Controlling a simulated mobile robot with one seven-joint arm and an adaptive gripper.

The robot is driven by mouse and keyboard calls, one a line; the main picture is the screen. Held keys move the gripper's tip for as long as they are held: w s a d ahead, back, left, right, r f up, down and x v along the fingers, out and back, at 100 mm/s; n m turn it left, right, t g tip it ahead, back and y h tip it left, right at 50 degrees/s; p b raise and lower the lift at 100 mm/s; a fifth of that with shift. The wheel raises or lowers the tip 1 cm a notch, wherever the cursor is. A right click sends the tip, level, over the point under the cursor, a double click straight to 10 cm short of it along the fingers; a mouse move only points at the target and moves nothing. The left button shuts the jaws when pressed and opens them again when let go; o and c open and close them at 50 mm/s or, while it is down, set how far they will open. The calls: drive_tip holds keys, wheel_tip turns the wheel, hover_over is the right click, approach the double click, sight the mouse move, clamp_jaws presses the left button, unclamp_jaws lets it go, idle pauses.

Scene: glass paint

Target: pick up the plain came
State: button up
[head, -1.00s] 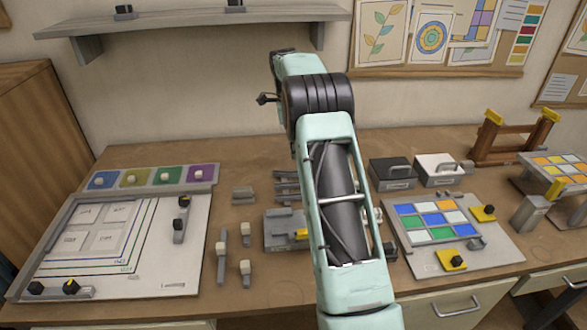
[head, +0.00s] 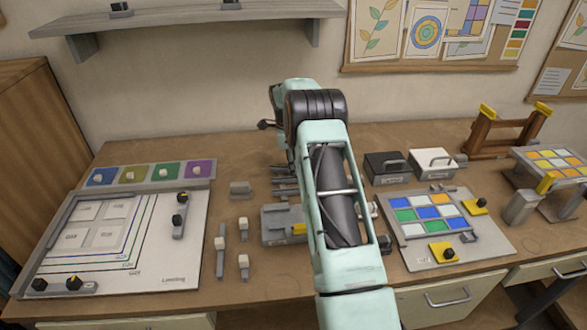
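I cannot tell for sure which piece is the plain came. Several thin grey strips (head: 283,181) lie side by side at mid-table, partly hidden by my arm. Three upright-handled grey pieces with pale knobs stand in front of them: a long piece (head: 220,258), a short piece (head: 243,232) and another short piece (head: 243,266). My arm reaches over the table and covers part of the middle. My gripper is hidden behind it, so its fingers and anything in them do not show.
A grey fixture with a yellow part (head: 284,226) stands beside my arm. A layout board (head: 180,255) lies left, and a board with coloured glass tiles (head: 412,258) lies right. Black (head: 387,168) and white (head: 431,163) boxes stand behind it. A shelf (head: 180,24) hangs above.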

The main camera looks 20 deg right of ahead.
drive_tip(key=shift+c, duration=0.5)
clamp_jaws()
drive_tip(key=shift+r, duration=0.1)
drive_tip(key=shift+r, duration=0.2)
wheel_tip(320, 180, up, 3)
drive_tip(key=shift+s+b, duration=0.1)
drive_tip(key=shift+b, duration=0.3)
drive_tip(key=s+a+r+b, duration=0.4)
drive_tip(key=s+r, duration=0.5)
drive_tip(key=s, duration=0.4)
drive_tip(key=shift+r, duration=0.25)
drive_tip(key=shift+s+d+r, duration=0.1)
